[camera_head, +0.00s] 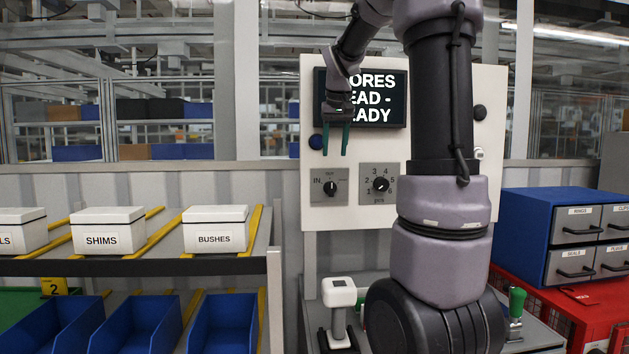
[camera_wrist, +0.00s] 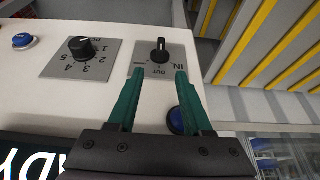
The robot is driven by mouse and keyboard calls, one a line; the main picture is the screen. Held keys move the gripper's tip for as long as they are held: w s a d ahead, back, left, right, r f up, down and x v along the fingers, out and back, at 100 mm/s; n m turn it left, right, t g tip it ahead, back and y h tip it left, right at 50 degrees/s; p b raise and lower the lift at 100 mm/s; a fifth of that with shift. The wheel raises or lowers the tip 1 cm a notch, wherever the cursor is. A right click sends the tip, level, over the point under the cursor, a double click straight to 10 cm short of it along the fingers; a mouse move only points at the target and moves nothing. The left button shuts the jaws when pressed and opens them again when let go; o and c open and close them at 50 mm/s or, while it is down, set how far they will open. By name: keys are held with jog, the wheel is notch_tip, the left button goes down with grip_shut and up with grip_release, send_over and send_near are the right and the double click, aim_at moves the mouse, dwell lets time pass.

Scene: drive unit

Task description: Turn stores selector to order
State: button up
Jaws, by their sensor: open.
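The stores selector (camera_head: 330,188) is a small black knob on a grey plate, low on the left of a white panel. Its plate reads IN at the left and OUT at the top; a third label is too small to read. The knob's grip bar looks roughly upright. In the wrist view the knob (camera_wrist: 160,48) stands just beyond my fingertips, roughly centred between them. My gripper (camera_head: 336,150) is open and empty, its two green fingers pointing down above the selector plate. It also shows in the wrist view (camera_wrist: 160,76), apart from the knob.
A numbered pcs dial (camera_head: 380,184) sits right of the selector. A blue button (camera_head: 315,141) is close to my fingers. The display (camera_head: 385,100) above is partly hidden by my arm. White bins (camera_head: 108,230) stand on a rack at left; a blue drawer cabinet (camera_head: 530,230) stands at right.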

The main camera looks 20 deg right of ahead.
aim_at(332, 182)
jog(key=x, duration=1)
jog(key=shift+w+f, duration=0.15)
jog(key=shift+f, duration=0.1)
grip_shut()
